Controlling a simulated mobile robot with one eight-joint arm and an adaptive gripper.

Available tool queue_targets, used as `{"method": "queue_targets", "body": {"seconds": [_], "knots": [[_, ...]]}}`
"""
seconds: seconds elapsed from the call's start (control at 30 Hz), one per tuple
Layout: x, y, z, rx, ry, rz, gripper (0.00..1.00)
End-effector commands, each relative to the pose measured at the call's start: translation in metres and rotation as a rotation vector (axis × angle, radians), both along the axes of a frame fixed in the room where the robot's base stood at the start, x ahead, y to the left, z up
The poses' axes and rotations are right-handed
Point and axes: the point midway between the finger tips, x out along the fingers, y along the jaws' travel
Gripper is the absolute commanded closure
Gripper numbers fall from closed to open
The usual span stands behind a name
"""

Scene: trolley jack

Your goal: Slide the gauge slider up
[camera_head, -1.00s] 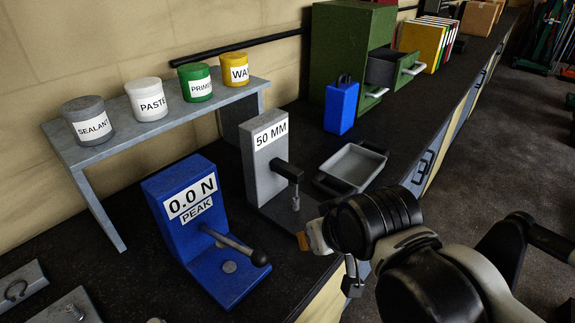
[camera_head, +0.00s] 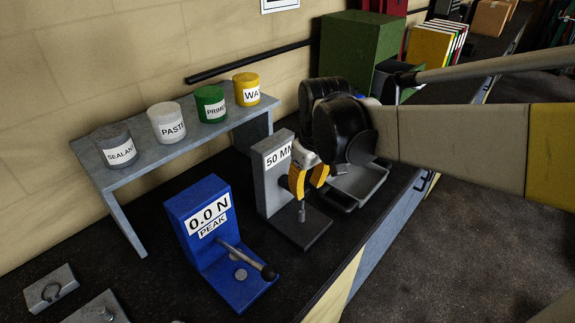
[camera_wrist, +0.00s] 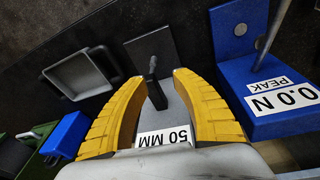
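The grey gauge (camera_head: 270,190) stands upright on the bench with a "50 MM" label on its face. Its dark slider (camera_wrist: 155,93) sticks out from the column, with a thin grey probe (camera_head: 301,212) hanging below it in the head view. My gripper (camera_head: 309,184) is in front of the gauge at slider height. Its yellow fingers are spread, one on each side of the slider in the wrist view (camera_wrist: 160,78), with gaps visible. In the head view the fingers and wrist hide most of the slider and part of the label.
A blue force gauge (camera_head: 205,235) reading "0.0 N PEAK" stands left, its lever sticking out. A grey tray (camera_head: 362,190) lies to the right. A grey shelf (camera_head: 90,157) with several labelled tins is behind. A green cabinet (camera_head: 350,50) stands farther back.

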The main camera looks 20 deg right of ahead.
Motion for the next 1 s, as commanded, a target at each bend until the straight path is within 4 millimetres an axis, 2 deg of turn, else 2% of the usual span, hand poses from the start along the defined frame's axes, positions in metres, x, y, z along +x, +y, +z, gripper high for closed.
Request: {"method": "queue_targets", "body": {"seconds": [0.03, 0.1, 0.3, 0.57, 0.8, 1.0], "knots": [[0.016, -0.003, 0.009, -0.004, 0.037, 0.028, 0.68], [0.032, -0.007, 0.006, -0.009, 0.089, 0.071, 0.68], [0.060, -0.015, -0.007, -0.010, 0.188, 0.156, 0.68], [0.065, -0.016, -0.030, -0.009, 0.213, 0.179, 0.68], [0.065, -0.016, -0.078, -0.008, 0.212, 0.178, 0.68], [0.065, -0.016, -0.110, -0.009, 0.212, 0.177, 0.68]]}}
